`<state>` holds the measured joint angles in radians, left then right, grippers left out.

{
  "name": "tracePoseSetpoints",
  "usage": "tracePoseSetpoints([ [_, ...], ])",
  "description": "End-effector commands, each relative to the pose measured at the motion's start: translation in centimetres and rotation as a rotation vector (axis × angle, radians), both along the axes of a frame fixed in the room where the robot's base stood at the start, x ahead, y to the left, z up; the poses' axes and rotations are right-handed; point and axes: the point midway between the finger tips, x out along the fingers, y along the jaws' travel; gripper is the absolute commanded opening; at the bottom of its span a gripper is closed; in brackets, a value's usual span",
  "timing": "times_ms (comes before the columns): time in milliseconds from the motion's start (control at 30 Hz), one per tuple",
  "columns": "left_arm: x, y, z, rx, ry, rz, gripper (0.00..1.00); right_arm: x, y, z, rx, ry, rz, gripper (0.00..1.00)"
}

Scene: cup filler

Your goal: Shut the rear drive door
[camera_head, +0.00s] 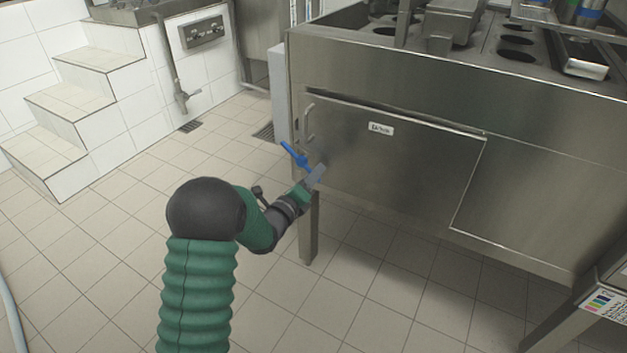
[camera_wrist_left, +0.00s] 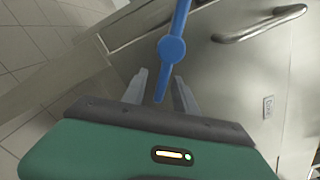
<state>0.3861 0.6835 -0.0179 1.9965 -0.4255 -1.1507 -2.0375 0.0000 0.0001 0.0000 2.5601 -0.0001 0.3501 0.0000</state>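The rear drive door (camera_head: 400,160) is a flat steel panel with a small label (camera_head: 381,128) on the front of the machine. It lies flush or nearly flush; I cannot tell if a small gap is left. Its bar handle (camera_head: 310,122) is at its left edge and also shows in the left wrist view (camera_wrist_left: 258,24). A blue lever (camera_head: 293,154) sits below the handle. My left gripper (camera_head: 315,177) is at the lever. In the left wrist view its open fingers (camera_wrist_left: 160,90) stand either side of the lever's lower end (camera_wrist_left: 172,48). My right gripper is not in view.
The machine's steel leg (camera_head: 309,228) stands just below my left gripper. Tiled steps (camera_head: 75,110) and a wall pipe with a valve (camera_head: 172,70) are at the back left. The tiled floor (camera_head: 120,240) to the left is clear. The machine's top holds several round openings.

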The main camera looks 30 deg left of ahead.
Motion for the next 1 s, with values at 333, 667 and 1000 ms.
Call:
tracePoseSetpoints([
  [333,0.45,0.0,0.04,0.0,0.0,0.0,0.29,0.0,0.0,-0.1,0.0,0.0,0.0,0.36],
  [667,0.42,0.02,0.0,0.0,0.001,0.001,0.0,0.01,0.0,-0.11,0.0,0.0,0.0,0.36],
  [1000,0.39,0.06,-0.09,-0.001,0.002,0.002,0.0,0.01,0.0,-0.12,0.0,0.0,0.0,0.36],
])
